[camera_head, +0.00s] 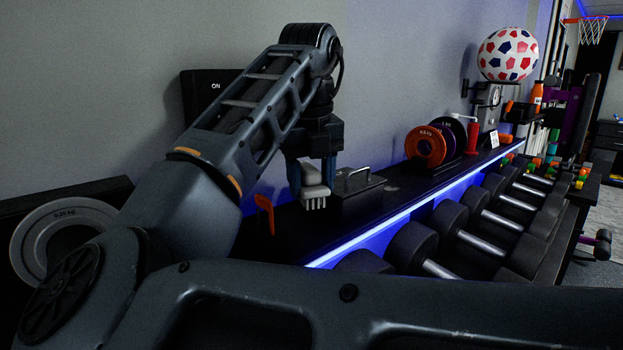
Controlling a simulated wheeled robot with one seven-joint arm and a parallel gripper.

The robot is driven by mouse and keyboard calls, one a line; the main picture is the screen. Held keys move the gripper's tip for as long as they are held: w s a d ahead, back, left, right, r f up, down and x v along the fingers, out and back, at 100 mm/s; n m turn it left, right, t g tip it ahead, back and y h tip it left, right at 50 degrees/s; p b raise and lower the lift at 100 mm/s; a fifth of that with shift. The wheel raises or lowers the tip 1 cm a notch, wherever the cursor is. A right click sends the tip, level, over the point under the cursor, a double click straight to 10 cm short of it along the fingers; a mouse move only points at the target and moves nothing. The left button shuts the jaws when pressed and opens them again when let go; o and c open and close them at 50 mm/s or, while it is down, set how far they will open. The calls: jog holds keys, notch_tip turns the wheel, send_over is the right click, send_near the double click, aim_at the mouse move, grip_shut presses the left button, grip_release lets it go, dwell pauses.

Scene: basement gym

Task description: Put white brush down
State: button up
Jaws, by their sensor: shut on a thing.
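My gripper (311,166) points down above the left part of a long black shelf (405,188). Its fingers are shut on a white brush (313,192), whose bristles point down. The brush is at or just above the shelf top; I cannot tell if it touches. My arm hides part of the shelf's left end.
A black block with a metal handle (357,184) stands right beside the brush. A small orange piece (264,211) stands to the left. Orange and purple weight plates (426,147) and a red-handled item (472,137) are farther right. Dumbbells (410,245) line the rack below the lit edge.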

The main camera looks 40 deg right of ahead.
jog(key=shift+f, duration=0.35)
jog(key=shift+f, duration=0.35)
jog(key=o, duration=1.4)
notch_tip(320, 180, up, 13)
jog(key=s+a, duration=0.1)
jog(key=shift+s+a, duration=0.3)
